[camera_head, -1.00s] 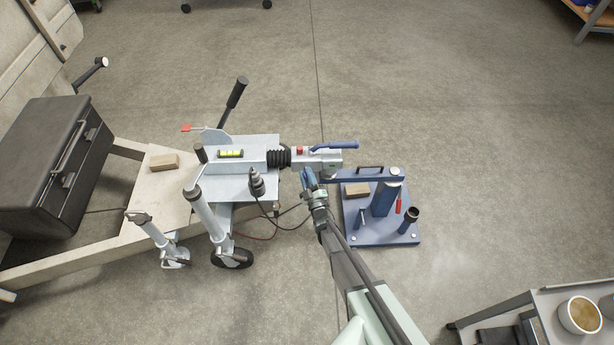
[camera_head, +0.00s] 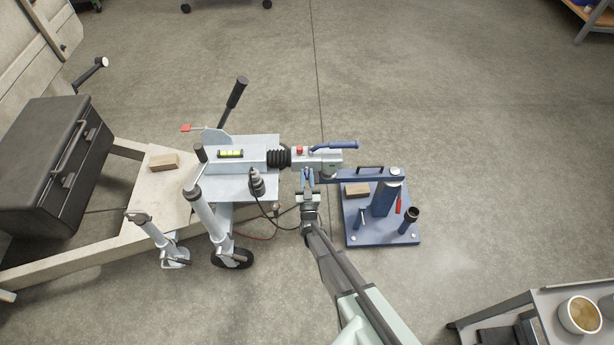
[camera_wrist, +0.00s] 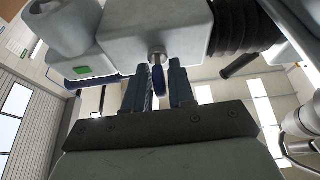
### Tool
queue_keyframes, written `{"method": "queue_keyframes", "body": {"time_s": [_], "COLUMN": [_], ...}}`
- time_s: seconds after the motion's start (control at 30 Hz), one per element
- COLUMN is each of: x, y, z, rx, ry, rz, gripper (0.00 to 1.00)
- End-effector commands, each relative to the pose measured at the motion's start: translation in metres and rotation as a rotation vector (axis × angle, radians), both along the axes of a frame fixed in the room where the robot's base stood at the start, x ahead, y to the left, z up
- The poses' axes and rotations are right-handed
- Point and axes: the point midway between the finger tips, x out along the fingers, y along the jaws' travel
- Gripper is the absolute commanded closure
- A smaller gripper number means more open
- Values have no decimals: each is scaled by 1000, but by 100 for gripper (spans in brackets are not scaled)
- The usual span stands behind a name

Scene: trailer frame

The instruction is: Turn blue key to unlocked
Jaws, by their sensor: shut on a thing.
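The blue key (camera_wrist: 157,82) shows in the wrist view, seen edge-on, on a round metal lock barrel (camera_wrist: 157,56) under the grey coupling housing (camera_wrist: 165,25). My gripper (camera_wrist: 157,76) has one finger on each side of the key and is shut on it. In the head view my gripper (camera_head: 307,176) reaches up to the near side of the coupling head (camera_head: 315,158). The key is hidden there by the coupling and my fingers. I cannot read any locked or unlocked mark.
A blue stand (camera_head: 380,238) with posts and a wooden block is close on the right. The trailer's jack (camera_head: 207,215), a cabled plug (camera_head: 257,182) and a black bellows (camera_head: 279,158) are left. The floor in front is mostly clear.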

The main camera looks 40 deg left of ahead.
Motion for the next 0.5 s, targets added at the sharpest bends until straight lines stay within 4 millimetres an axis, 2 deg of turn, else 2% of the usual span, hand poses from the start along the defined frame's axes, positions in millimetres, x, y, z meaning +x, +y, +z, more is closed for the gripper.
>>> {"method": "queue_keyframes", "body": {"time_s": [0.5], "x": [0], "y": [0], "z": [0], "rx": [32], "ry": [34], "rz": [0], "gripper": [100]}}
